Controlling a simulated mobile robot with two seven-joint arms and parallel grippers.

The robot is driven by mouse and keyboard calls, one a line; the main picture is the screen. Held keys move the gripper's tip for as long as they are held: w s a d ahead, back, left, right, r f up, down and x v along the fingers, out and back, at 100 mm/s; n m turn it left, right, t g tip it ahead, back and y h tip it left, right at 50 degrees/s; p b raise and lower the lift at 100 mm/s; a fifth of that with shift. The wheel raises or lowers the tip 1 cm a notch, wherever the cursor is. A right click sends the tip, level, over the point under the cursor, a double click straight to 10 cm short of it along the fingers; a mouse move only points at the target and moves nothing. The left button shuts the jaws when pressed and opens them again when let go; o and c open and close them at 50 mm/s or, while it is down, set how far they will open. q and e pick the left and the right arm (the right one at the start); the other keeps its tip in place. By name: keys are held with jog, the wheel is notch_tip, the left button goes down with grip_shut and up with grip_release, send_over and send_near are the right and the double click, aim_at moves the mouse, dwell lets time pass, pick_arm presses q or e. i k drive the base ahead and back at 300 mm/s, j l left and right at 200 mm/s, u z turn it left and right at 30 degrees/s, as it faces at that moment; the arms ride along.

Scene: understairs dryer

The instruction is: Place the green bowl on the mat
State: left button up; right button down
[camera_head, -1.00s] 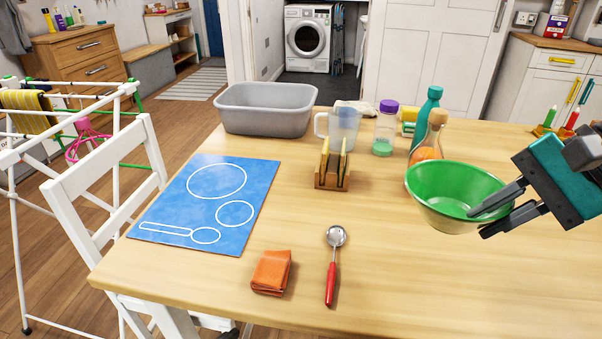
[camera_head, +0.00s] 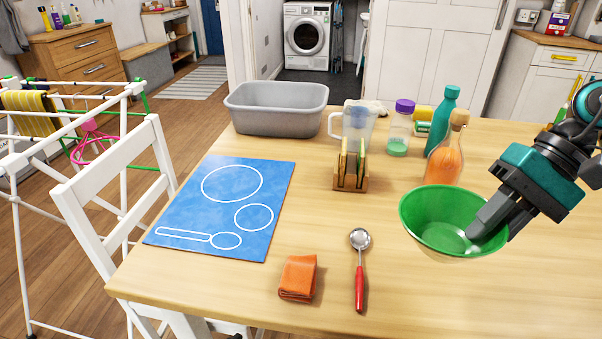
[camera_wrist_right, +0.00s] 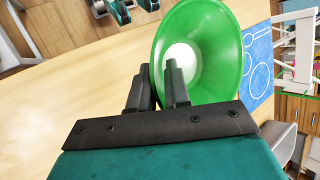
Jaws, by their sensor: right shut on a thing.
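The green bowl (camera_head: 440,215) is at the right of the head view, near the front of the table. My right gripper (camera_head: 478,232) is shut on the bowl's near right wall, one finger inside it. The right wrist view shows the bowl (camera_wrist_right: 225,50) with its wall between my fingers (camera_wrist_right: 160,85). The bowl seems held above the table, tilted a little. The blue mat (camera_head: 185,222) lies flat at the table's left side, with white outlines of two circles and a spoon; nothing lies on it. Part of the mat (camera_wrist_right: 257,55) shows past the bowl in the wrist view.
An orange folded cloth (camera_head: 298,277) and a red-handled ladle (camera_head: 360,270) lie between bowl and mat at the front. A wooden holder (camera_head: 350,180), a clear jug (camera_head: 357,128), bottles (camera_head: 445,160) and a grey basin (camera_head: 277,110) stand behind. A white chair (camera_head: 115,175) stands left.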

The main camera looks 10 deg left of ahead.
aim_at(232, 182)
jog(key=j+u, duration=0.1)
jog(key=j, duration=0.4)
jog(key=i+j+u, duration=0.15)
jog(key=j, duration=0.3)
jog(key=i+j+u, duration=0.1)
jog(key=j, duration=0.4)
jog(key=i+j+u, duration=0.15)
jog(key=j, duration=0.3)
